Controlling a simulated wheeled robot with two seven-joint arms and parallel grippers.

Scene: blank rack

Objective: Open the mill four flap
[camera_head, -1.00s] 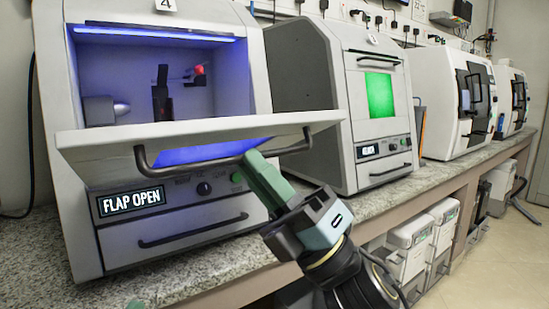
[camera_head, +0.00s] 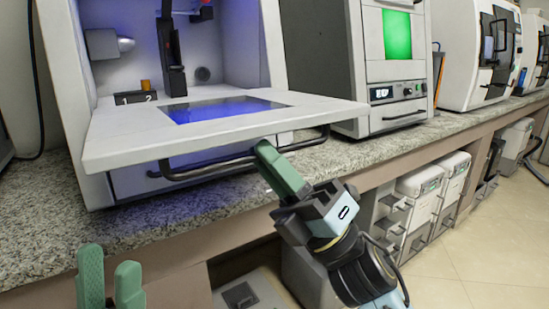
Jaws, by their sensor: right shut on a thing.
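Mill four (camera_head: 60,90) stands at the left with its flap (camera_head: 115,147) swung down about level, so its lit chamber is exposed. The flap's dark bar handle (camera_head: 215,168) hangs below the front edge. My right gripper (camera_head: 264,152) is shut on the handle near its right part, its green fingers reaching up from the lower right. My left gripper (camera_head: 109,264) is at the lower left corner, below the worktop edge; its two green fingertips stand apart with nothing between them. The mill's number label and status display are out of view or hidden now.
A second mill with a green window (camera_head: 397,36) stands to the right, with more white machines (camera_head: 475,55) beyond. The granite worktop (camera_head: 40,215) is clear in front of the mill. Drawer units (camera_head: 418,185) stand under the bench.

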